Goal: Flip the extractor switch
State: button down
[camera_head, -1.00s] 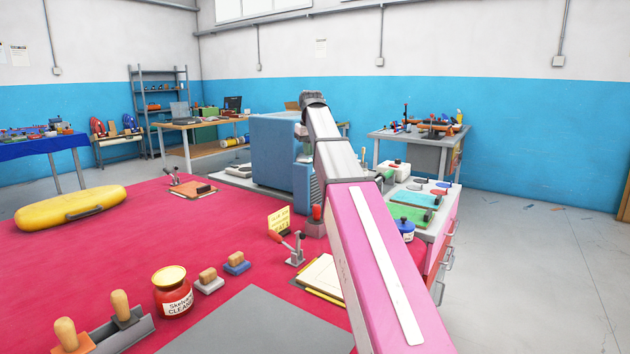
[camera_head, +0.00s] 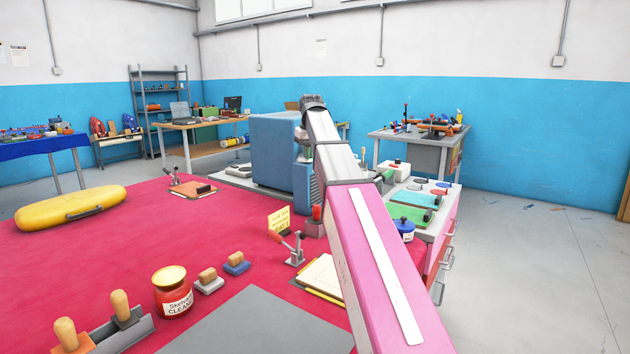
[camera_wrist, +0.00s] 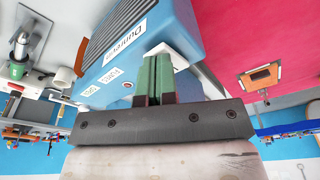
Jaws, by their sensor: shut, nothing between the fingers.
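The blue machine (camera_head: 275,150), which I take to be the extractor, stands at the far edge of the red table in the head view. Contact cannot be told. I cannot make out the switch clearly; the fingers and palm may hide it.
The red table (camera_head: 110,240) holds a yellow bag (camera_head: 70,207), a red jar (camera_head: 172,292), a toggle clamp (camera_head: 295,250) and a yellow sign (camera_head: 279,221). A cabinet with coloured boards (camera_head: 410,214) stands right of my arm. Open floor lies further right.

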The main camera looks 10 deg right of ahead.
jog(key=shift+f, duration=0.25)
jog(key=shift+r, duration=3.55)
